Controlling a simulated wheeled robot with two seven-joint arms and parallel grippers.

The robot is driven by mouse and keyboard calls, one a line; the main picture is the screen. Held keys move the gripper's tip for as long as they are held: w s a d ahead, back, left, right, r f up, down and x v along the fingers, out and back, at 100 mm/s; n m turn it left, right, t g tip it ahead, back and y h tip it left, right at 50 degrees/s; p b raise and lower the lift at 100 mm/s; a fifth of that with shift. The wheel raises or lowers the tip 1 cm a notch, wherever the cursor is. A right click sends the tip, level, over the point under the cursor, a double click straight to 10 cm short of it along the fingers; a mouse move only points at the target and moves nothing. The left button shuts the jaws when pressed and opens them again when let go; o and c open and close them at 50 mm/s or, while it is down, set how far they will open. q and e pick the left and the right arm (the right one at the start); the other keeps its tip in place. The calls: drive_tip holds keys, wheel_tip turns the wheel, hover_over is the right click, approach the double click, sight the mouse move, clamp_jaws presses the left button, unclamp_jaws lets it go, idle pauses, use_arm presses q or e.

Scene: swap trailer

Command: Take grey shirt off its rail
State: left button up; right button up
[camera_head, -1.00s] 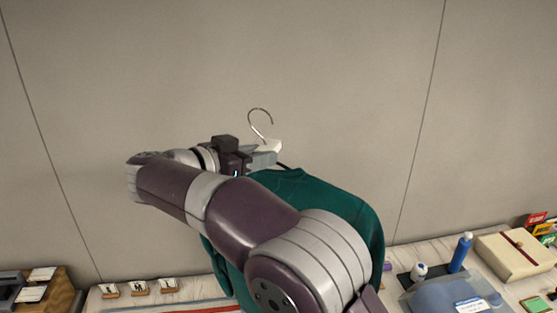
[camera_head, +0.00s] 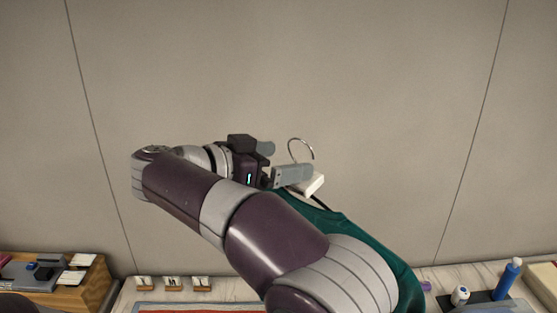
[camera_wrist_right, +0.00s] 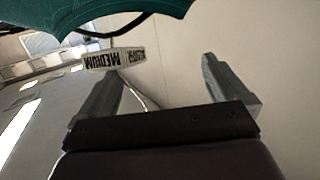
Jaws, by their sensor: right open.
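A teal-green shirt (camera_head: 333,222) is on a hanger, partly hidden behind my right arm. The hanger's thin metal hook (camera_head: 301,149) sticks up against the wall, with a white size block (camera_head: 313,184) below it. No grey shirt or rail shows. My right gripper (camera_head: 280,161) is open at the hanger's neck, its fingers apart. In the right wrist view, the size block reading MEDIUM (camera_wrist_right: 115,58) is near the left finger of my gripper (camera_wrist_right: 160,78), and the green cloth (camera_wrist_right: 110,14) is at the top. The gap between the fingers looks empty except for the thin hook wire.
A plain grey panelled wall (camera_head: 390,80) stands behind. Along the bottom is a pale wooden counter (camera_head: 240,290) with small card stands (camera_head: 173,283), a wooden tray (camera_head: 85,293) at left, and a blue bottle (camera_head: 508,277) and a white bottle (camera_head: 460,295) at right.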

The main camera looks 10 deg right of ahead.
drive_tip(key=p+v, duration=0.5)
drive_tip(key=v, duration=0.7)
drive_tip(key=shift+s+a, duration=0.15)
drive_tip(key=shift+a, duration=0.15)
drive_tip(key=shift+c, duration=1.2)
drive_tip(key=c, duration=0.5)
drive_tip(key=shift+r, duration=0.1)
clamp_jaws()
